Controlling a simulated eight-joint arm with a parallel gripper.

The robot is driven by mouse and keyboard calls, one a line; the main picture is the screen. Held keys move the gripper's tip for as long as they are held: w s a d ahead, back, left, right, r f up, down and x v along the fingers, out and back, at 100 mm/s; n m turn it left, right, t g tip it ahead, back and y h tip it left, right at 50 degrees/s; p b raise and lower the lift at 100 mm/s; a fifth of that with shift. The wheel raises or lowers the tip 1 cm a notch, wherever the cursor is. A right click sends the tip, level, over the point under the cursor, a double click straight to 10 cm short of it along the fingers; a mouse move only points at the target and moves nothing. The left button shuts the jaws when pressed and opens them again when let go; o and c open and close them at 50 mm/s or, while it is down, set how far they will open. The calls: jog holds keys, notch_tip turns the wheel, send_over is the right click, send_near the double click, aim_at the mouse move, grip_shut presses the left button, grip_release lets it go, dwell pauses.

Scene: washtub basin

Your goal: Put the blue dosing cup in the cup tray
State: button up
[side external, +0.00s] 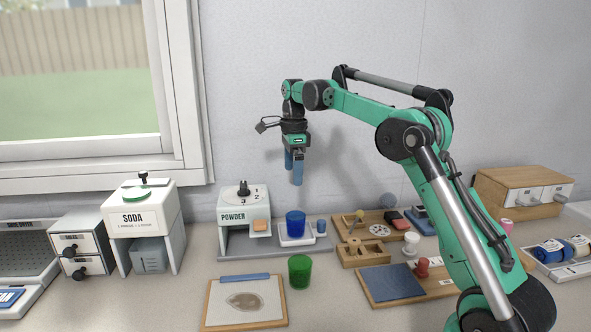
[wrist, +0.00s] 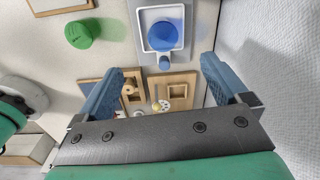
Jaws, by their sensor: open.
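The blue dosing cup (side external: 296,223) stands upright inside the small white square tray (side external: 283,240) in front of the powder dispenser. In the wrist view the cup (wrist: 164,36) shows from above, within the tray's white rim (wrist: 145,16). I take this white tray to be the cup tray; no label shows on it. My gripper (side external: 293,174) is in the air above the cup and tray, fingers pointing down, apart and empty. In the wrist view the gripper (wrist: 164,70) has clear space between its fingers, and the cup lies beyond them.
A short blue peg-like piece (side external: 321,226) is beside the tray. A green cup (side external: 300,271) stands in front, near a wooden board (side external: 220,309). The powder dispenser (side external: 232,212) is behind left. Wooden trays with small items (side external: 362,255) are to the right.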

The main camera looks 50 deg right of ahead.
jog(key=s+a+r+n+t, duration=0.2)
jog(key=s+a+r+n, duration=0.1)
jog(key=a+n, duration=0.5)
jog(key=s+a+f+n+t, duration=0.4)
jog(key=s+a+n, duration=0.7)
jog(key=n, duration=0.6)
notch_tip(320, 180, down, 3)
jog(key=shift+s+r+n+t, duration=0.1)
jog(key=shift+s+n+t, duration=0.15)
jog(key=shift+n+t, duration=0.15)
